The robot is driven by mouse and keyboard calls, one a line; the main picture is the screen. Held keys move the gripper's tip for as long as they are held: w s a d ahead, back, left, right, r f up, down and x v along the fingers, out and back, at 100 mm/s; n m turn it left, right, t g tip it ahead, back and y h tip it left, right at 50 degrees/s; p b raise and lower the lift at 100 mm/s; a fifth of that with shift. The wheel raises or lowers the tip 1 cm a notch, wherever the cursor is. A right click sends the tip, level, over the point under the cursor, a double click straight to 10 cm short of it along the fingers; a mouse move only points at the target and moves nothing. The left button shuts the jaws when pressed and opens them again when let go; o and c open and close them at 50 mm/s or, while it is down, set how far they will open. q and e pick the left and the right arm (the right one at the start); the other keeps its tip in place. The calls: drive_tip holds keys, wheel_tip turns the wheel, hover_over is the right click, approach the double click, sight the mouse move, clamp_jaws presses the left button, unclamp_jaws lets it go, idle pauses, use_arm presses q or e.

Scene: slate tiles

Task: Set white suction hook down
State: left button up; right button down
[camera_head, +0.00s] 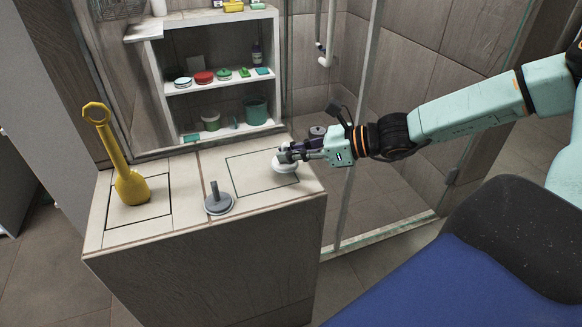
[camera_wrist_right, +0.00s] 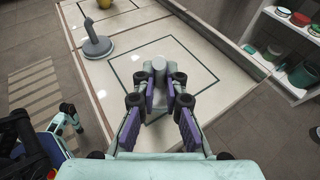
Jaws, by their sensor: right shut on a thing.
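The white suction hook (camera_head: 286,167) is at the right part of the counter top, over the right black-outlined square (camera_head: 245,178). My right gripper (camera_head: 287,154) comes in from the right and is shut on its upper part. The hook's pale post (camera_wrist_right: 159,64) shows between the fingertips in the right wrist view. The white base is low over the square; I cannot tell whether it touches the counter. My left gripper is not in view.
A grey suction hook (camera_head: 218,203) stands upright left of the square, and it also shows in the wrist view (camera_wrist_right: 97,46). A yellow long-handled tool (camera_head: 131,187) stands in the left outlined square. White shelves (camera_head: 222,81) with small containers rise behind the counter.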

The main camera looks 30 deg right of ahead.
sight(291, 163)
wheel_tip(291, 163, down, 2)
drive_tip(key=shift+f+b, duration=0.2)
drive_tip(key=shift+b, duration=0.6)
drive_tip(key=shift+w+f, duration=0.1)
drive_tip(key=shift+f, duration=0.25)
drive_tip(key=shift+r, duration=0.1)
drive_tip(key=shift+b, duration=0.35)
drive_tip(key=c, duration=1.4)
unclamp_jaws()
